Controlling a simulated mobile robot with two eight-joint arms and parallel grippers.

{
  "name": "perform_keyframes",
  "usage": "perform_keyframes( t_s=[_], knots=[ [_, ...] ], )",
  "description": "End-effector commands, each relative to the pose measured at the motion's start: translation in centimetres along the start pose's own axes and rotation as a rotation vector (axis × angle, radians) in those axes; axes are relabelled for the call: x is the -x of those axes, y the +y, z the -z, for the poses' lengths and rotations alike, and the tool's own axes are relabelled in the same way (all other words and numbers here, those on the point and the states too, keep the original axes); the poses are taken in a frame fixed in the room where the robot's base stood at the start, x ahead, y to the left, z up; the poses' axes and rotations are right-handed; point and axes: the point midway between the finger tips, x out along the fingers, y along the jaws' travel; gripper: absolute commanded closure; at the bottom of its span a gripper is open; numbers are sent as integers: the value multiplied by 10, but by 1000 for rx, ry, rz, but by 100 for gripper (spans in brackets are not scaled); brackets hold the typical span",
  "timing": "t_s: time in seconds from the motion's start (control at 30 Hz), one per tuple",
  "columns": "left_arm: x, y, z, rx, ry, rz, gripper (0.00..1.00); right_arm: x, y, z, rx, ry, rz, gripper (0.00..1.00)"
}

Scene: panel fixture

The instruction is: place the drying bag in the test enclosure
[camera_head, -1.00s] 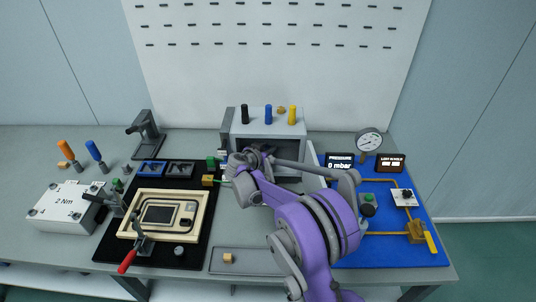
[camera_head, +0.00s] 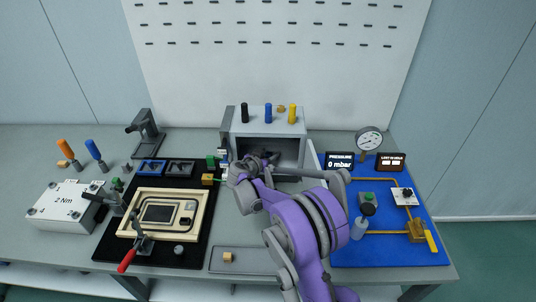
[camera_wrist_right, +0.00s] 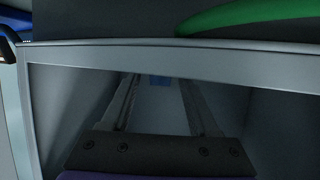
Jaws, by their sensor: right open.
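The test enclosure (camera_head: 240,128) is a grey box at the back middle of the bench in the head view. Its front is open and its door (camera_head: 314,162) stands out at the right. My right gripper (camera_head: 266,158) is at the enclosure's opening, its fingers partly hidden by my arm. In the right wrist view the open, parallel fingers (camera_wrist_right: 157,80) reach in past the enclosure's front frame (camera_wrist_right: 170,52). Between them is a pale patch with a small blue mark; I cannot tell whether it is the drying bag. My left gripper is not in view.
Black, blue and yellow-handled tools (camera_head: 268,113) stand on the enclosure. A black mat with a cream fixture (camera_head: 190,236) lies to the left. A blue panel (camera_head: 400,256) with a gauge (camera_head: 369,141) lies to the right. A shallow grey tray (camera_head: 254,262) is in front.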

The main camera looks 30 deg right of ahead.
Motion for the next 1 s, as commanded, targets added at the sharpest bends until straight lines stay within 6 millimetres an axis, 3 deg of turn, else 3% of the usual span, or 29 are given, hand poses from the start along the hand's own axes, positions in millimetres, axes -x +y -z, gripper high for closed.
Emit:
perform_keyframes(
  t_s=[0.13, 0.23, 0.7, 1.0],
  knots=[
    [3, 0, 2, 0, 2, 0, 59, 2, 0, 5, 0, 0, 0, 39],
    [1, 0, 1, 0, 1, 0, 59, 15, -1, 3, 1, 0, 3, 39],
    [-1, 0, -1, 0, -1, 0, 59, 107, -1, 3, 1, 0, 2, 39],
    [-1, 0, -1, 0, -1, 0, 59, 122, 1, 3, 3, -3, 0, 39]
  ],
)
